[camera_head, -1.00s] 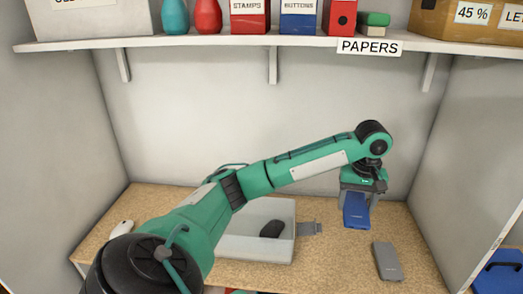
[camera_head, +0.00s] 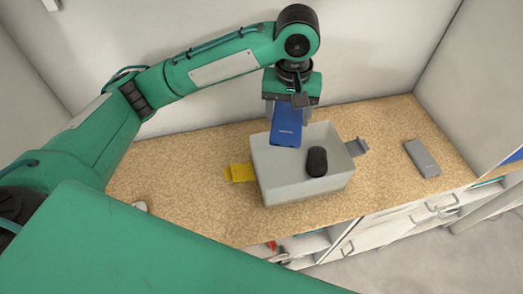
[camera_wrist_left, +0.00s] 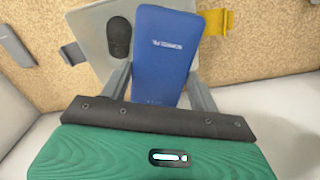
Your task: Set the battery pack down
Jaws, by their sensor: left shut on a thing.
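The blue battery pack (camera_head: 287,129) hangs tilted from my left gripper (camera_head: 290,108), which is shut on its upper end. The pack is over the back part of a light grey bin (camera_head: 265,190); in the head view it overlaps the bin's back rim. Whether it touches the bin is hard to tell. In the left wrist view the blue pack (camera_wrist_left: 163,50) lies between the two fingers (camera_wrist_left: 158,90), with the bin (camera_wrist_left: 92,22) behind it. A dark rounded object (camera_head: 317,162) is inside the bin. My right gripper is not in view.
A grey flat device (camera_head: 422,158) lies on the cork worktop (camera_head: 190,200) to the right. Worktop left of the bin is mostly clear. Drawers sit below the front edge.

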